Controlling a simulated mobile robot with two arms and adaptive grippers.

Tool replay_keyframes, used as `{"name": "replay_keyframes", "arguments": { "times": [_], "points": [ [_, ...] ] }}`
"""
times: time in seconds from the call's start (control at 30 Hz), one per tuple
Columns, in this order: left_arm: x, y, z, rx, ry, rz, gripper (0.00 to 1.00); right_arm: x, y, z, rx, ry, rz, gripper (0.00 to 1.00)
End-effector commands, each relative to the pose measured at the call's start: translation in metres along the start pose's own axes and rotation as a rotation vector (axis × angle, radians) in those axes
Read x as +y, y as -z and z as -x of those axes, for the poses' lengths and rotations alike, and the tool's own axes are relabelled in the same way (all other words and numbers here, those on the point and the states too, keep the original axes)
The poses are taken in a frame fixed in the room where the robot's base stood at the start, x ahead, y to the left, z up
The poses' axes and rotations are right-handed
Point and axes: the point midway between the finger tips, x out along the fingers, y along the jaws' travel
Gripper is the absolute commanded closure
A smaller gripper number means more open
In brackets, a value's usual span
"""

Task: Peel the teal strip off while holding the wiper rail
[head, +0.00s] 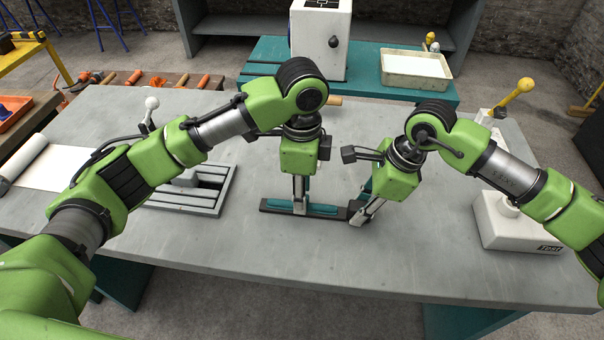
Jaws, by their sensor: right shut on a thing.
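The wiper rail (272,207) is a dark, narrow bar lying flat on the grey workbench, near its front middle. The teal strip (322,210) lies along the top of the rail. My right gripper (357,216) reaches down at a slant to the rail's right end and is shut on it, just past the strip's right end. My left gripper (300,208) points straight down at the left-middle part of the strip. Its fingertips meet the strip in the picture and hide a bit of it. I cannot tell whether they grip it.
A grey slotted plate (180,204) and a white roll (24,158) lie to the left. A white box labelled Test (515,230) stands at the right. A pale tray (415,70) and a white machine (320,40) stand on a teal table behind. The bench front is clear.

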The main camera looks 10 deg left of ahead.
Motion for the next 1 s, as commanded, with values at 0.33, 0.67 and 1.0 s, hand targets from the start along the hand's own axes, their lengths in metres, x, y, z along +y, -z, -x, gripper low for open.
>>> {"name": "replay_keyframes", "arguments": {
  "times": [0.33, 0.67, 1.0],
  "points": [
    [0.000, 0.000, -0.026, 0.001, 0.001, 0.001, 0.65, 0.000, 0.000, -0.001, 0.000, -0.001, 0.000, 1.00],
    [-0.001, 0.000, -0.026, 0.000, 0.001, 0.001, 0.91, 0.000, 0.000, -0.001, 0.000, -0.001, 0.000, 1.00],
    [-0.001, 0.000, -0.026, 0.000, 0.001, 0.001, 1.00, 0.000, 0.000, -0.001, -0.001, -0.001, 0.000, 1.00]
  ]
}}
